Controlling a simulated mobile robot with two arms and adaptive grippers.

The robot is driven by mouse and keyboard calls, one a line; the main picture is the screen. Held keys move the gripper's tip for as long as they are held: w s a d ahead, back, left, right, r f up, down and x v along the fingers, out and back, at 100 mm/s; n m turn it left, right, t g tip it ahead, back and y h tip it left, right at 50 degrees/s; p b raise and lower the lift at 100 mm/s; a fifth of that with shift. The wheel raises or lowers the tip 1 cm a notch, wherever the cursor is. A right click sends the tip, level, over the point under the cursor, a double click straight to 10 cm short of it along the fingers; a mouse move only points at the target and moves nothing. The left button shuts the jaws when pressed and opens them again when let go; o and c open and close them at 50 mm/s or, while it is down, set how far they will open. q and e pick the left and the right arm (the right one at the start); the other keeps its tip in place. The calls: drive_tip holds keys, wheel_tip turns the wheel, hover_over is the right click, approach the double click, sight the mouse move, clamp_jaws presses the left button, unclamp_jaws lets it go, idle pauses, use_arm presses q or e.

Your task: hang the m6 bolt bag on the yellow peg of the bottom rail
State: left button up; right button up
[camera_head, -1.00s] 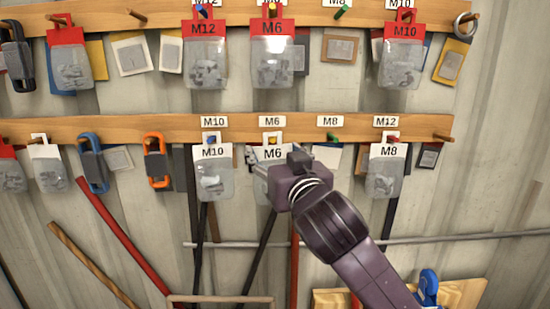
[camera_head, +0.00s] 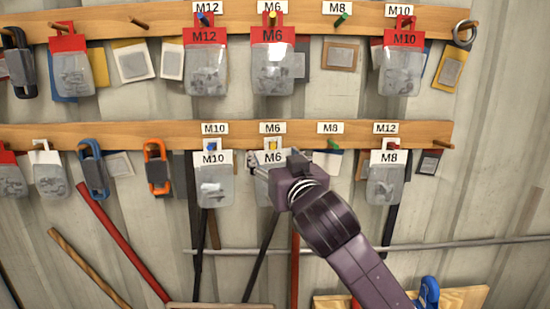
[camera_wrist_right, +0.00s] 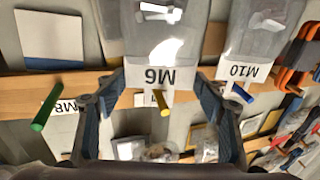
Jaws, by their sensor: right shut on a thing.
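The M6 bolt bag with a white header (camera_head: 274,157) is at the bottom rail, just below the yellow peg (camera_head: 272,145). My right gripper (camera_head: 270,165) reaches in from the lower right and hides part of the bag. There the yellow peg (camera_wrist_right: 163,106) shows beside the header's edge, between the fingers. I cannot tell whether the peg passes through the header's hanging opening. My left gripper is not in view.
A white-header M10 bag (camera_head: 212,182) hangs close to the left, and an M8 bag (camera_head: 386,182) hangs farther right. The green peg (camera_head: 333,144) is bare. A red-header M6 bag (camera_head: 273,70) hangs on the top rail above.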

drive_tip(key=o, duration=1.3)
drive_tip(key=shift+s, duration=0.1)
